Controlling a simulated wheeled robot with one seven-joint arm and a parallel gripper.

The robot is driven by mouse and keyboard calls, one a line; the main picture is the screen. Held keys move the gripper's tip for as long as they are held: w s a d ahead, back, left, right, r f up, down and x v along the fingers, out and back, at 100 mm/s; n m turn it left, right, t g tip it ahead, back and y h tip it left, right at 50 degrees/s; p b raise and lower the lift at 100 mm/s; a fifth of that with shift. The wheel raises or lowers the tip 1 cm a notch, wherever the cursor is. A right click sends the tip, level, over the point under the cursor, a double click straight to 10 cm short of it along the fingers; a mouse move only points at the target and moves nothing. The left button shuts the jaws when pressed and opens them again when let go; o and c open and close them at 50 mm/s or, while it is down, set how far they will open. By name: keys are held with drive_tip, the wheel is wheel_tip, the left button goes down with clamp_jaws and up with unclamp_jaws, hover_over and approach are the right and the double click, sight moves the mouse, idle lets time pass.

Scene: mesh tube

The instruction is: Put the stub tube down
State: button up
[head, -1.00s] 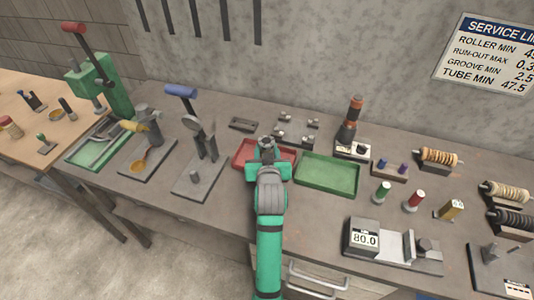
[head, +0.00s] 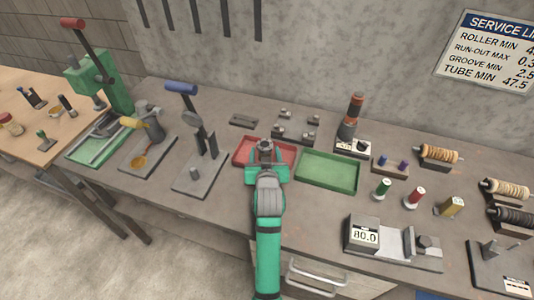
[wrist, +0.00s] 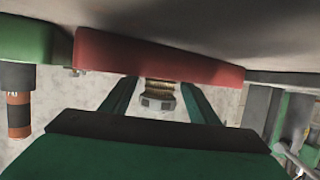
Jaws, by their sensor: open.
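My gripper (head: 266,163) is at the red tray (head: 241,152), its open fingers spread on either side of a short upright piece, apparently the stub tube. The tube's grey top (head: 265,146) shows in the head view. In the wrist view, which is upside down, the tube (wrist: 158,97) shows as a brass-coloured ribbed body with a grey end, between the two green fingers (wrist: 160,103). The red tray's near wall (wrist: 150,57) hides its lower part. I cannot tell whether a finger touches it.
A green tray (head: 328,185) lies just right of the red one. A blue-handled press (head: 182,90) stands to the left. Small grey blocks (head: 295,130) and an orange-and-black stack (head: 351,115) stand behind. A gauge reading 80.0 (head: 364,236) is at the front right.

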drive_tip(key=shift+r, duration=0.15)
drive_tip(key=v, duration=1.2)
drive_tip(key=shift+d, duration=0.1)
